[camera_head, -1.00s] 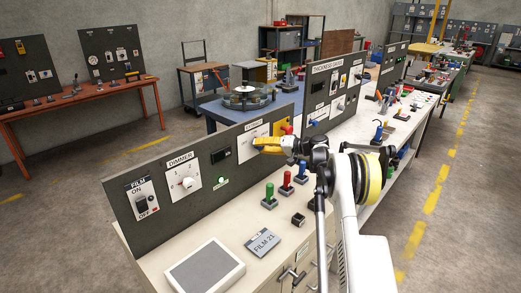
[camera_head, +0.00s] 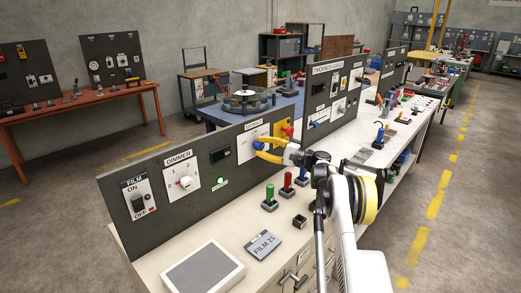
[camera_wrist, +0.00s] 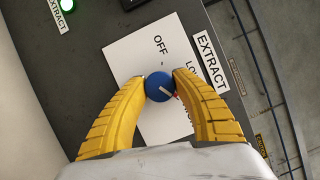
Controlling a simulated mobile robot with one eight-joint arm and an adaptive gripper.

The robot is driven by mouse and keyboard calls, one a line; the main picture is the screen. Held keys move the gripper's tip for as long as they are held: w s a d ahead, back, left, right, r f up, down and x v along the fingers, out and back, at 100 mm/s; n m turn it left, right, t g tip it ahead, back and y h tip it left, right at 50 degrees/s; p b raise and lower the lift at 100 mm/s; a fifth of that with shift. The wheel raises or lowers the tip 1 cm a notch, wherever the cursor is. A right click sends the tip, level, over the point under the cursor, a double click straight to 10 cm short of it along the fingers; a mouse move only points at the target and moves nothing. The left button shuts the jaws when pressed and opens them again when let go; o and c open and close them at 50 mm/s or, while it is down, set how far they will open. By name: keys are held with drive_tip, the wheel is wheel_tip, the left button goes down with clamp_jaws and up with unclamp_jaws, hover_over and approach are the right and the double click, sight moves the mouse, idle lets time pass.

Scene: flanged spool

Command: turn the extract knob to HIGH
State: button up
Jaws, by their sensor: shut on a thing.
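The extract knob is a round blue knob (camera_wrist: 159,86) on a white plate (camera_wrist: 122,60) labelled EXTRACT. A light pointer mark on it aims to the lower right in the wrist view, toward the partly hidden lower labels and away from OFF. My gripper (camera_wrist: 160,87) has its two yellow fingers closed on opposite sides of the knob. The right finger covers part of the LOW label and the label below it. In the head view my gripper (camera_head: 262,146) is at the panel, with the blue knob (camera_head: 259,145) just showing at its tips.
A green lamp (camera_head: 221,182) is lit on the dark panel (camera_head: 190,212). A dimmer knob (camera_head: 185,182) and a film switch (camera_head: 138,202) are to the left. Red and green levers (camera_head: 269,198) stand on the bench below my gripper. A yellow part (camera_head: 281,130) is just right of the knob.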

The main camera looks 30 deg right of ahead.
drive_tip(key=shift+m, duration=0.6)
drive_tip(key=shift+t, duration=0.3)
drive_tip(key=o, duration=1.2)
drive_tip(key=v, duration=1.2)
